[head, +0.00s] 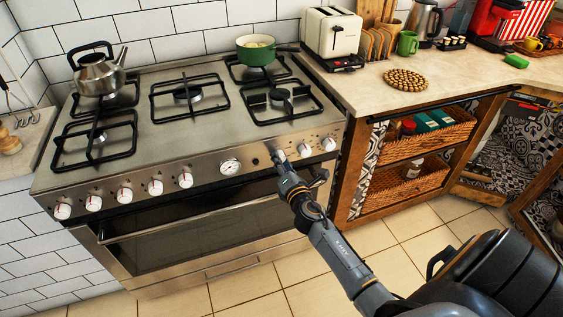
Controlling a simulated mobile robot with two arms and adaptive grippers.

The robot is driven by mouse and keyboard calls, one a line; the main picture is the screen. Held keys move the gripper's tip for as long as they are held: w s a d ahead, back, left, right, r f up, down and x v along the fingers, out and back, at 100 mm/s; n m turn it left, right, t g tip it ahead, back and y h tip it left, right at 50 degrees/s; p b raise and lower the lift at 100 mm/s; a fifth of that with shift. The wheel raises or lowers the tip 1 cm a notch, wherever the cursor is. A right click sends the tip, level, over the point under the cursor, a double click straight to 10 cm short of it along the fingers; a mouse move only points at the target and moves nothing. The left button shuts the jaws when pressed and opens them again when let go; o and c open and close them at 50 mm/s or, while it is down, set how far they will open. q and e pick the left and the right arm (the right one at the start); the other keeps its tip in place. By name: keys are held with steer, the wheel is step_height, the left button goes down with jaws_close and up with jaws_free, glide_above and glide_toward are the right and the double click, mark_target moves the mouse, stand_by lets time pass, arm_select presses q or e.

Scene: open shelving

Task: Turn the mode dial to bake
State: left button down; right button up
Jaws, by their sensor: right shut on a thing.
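The steel stove (150,200) carries a row of white-faced dials with red marks along its sloped front panel. My right gripper (280,158) is at this panel, right of the round gauge (230,167) and just left of two dials, the nearer one (305,150) and the farther one (328,144). It is shut on the mode dial, which its fingers hide, so the dial's setting cannot be read. My left gripper is not in view.
The oven door handle (190,219) runs below the panel. A green pot (256,52) and a kettle (97,73) stand on the hob. The counter (365,92) with a toaster (331,34) is to the right. Tiled floor (340,245) lies in front.

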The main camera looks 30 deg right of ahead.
steer(key=o, duration=1.2)
steer(key=v, duration=1.2)
